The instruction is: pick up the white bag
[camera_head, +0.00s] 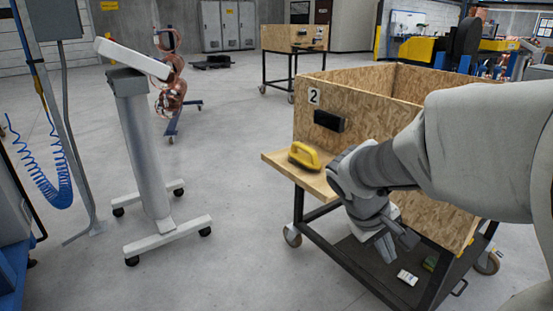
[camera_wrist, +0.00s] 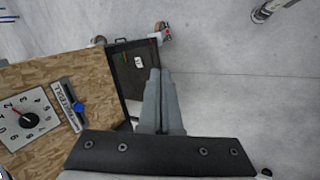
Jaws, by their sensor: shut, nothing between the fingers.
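A small white item with dark marks, which I take as the white bag (camera_head: 407,277), lies on the dark lower shelf of the wooden-box cart. It also shows in the wrist view (camera_wrist: 138,61), just beyond and left of the fingertips. My gripper (camera_head: 388,247) points down at the front of the cart, above and slightly left of the white bag, and apart from it. In the wrist view my gripper (camera_wrist: 161,72) has its two fingers together with nothing between them.
The cart's lower shelf (camera_head: 373,258) also holds a green item (camera_head: 430,263) beside the bag. A grey stand (camera_head: 145,160) is at left; the floor between is clear.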

